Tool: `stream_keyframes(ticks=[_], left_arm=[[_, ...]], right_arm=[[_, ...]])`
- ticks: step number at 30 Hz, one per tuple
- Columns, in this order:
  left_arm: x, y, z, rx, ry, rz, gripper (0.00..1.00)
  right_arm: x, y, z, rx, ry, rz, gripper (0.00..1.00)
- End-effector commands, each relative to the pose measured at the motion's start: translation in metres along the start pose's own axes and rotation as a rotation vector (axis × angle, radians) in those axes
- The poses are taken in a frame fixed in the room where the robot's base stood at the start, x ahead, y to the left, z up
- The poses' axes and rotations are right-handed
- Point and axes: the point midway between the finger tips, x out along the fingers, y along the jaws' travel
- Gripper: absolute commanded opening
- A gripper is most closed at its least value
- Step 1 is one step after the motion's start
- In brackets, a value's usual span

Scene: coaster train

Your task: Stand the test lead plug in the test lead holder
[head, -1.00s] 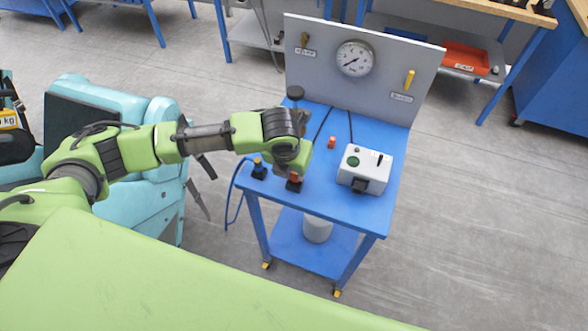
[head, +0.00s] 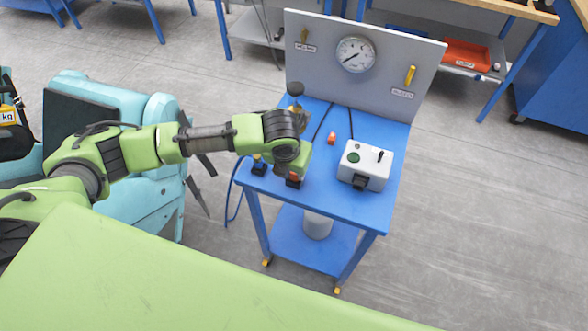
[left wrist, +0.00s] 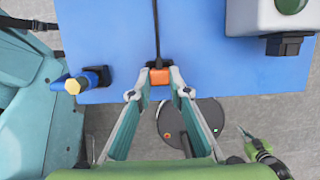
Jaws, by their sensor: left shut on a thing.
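The orange test lead plug (left wrist: 159,78) is between the fingertips of my left gripper (left wrist: 158,93), which is shut on it. A black lead runs from it toward the back. Black parts beside the plug look like the test lead holder, a small black block (head: 294,184) at the table's front edge in the head view. The plug's orange body shows just above this block. Whether it is seated or only over it I cannot tell. My left gripper (head: 292,166) mostly hides it from above. Part of my right gripper (left wrist: 250,139) seems to show in the left wrist view, unclear.
Left of the plug is a black block (head: 259,170) with a blue and yellow plug. A grey box (head: 365,165) stands to the right, and a small orange piece (head: 332,138) lies behind. A grey gauge panel (head: 400,100) closes the blue table's (head: 330,195) back.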

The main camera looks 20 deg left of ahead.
Motion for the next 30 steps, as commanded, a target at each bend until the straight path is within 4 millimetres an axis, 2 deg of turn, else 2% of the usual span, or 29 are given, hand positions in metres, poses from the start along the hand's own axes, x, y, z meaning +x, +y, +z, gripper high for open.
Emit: stream_keyframes(ticks=[11, 12, 14, 25, 30], left_arm=[[0.004, 0.000, -0.001, 0.000, 0.000, 0.000, 0.00], [0.004, 0.000, -0.001, 0.000, 0.000, 0.000, 0.22], [0.004, 0.000, -0.001, 0.000, 0.000, 0.000, 0.37], [0.002, 0.000, -0.001, 0.000, 0.000, 0.000, 0.37], [-0.018, 0.000, 0.000, 0.001, -0.003, 0.000, 0.37]], right_arm=[[0.001, 0.000, 0.000, 0.000, 0.000, 0.000, 0.00], [0.001, 0.000, 0.000, 0.000, 0.000, 0.000, 0.00], [0.001, 0.000, 0.000, 0.000, 0.000, 0.000, 0.00], [0.001, 0.004, 0.001, -0.002, -0.001, 0.004, 0.00], [0.001, 0.002, 0.001, -0.001, 0.000, 0.002, 0.00]])
